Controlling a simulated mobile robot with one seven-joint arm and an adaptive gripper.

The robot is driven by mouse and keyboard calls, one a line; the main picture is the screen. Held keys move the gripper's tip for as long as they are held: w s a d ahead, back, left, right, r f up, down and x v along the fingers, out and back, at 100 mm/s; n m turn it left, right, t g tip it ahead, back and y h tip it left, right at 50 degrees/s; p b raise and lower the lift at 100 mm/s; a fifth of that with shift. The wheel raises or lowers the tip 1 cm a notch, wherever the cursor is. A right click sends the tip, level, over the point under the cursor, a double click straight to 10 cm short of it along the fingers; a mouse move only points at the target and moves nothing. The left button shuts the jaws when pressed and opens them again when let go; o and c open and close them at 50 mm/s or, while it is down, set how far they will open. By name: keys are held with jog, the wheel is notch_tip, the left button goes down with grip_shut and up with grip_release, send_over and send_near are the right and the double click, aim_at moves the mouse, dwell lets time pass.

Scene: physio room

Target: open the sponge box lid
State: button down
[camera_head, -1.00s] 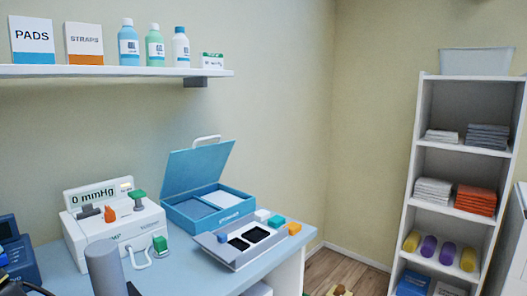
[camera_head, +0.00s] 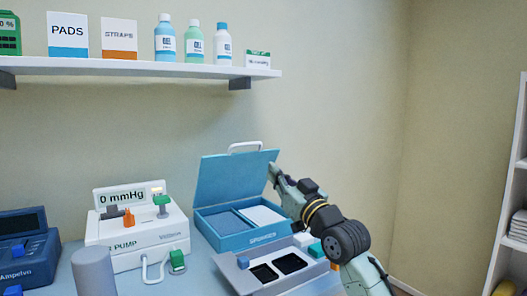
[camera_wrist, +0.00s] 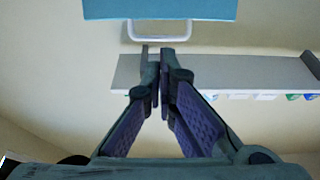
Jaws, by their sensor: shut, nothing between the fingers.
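The blue sponge box (camera_head: 232,232) stands on the desk with its compartments showing. Its blue lid (camera_head: 232,178) is raised at the back, with a white loop handle (camera_head: 245,147) on its upper edge. My gripper (camera_head: 273,168) is at the right edge of the lid; whether it touches the lid is unclear. In the wrist view, which looks upside down, my gripper (camera_wrist: 155,62) has its fingertips together with nothing between them. The lid (camera_wrist: 160,9) and its handle (camera_wrist: 160,38) lie just beyond the fingertips there.
A white pump (camera_head: 135,235) and a dark blue device (camera_head: 25,262) stand left of the box. A grey tray (camera_head: 243,281) with dark wells lies in front, close under my arm. A wall shelf (camera_head: 130,68) with bottles and boxes hangs above. A white rack (camera_head: 505,200) stands at the right.

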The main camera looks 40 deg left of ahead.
aim_at(247, 145)
jog(key=p+x, duration=0.3)
jog(key=x, duration=0.8)
jog(key=shift+a+r+p, duration=0.15)
jog(key=shift+r+p, duration=0.1)
jog(key=shift+p, duration=0.05)
jog(key=shift+w+a, duration=0.25)
jog(key=shift+a, duration=0.2)
jog(key=shift+r, duration=0.1)
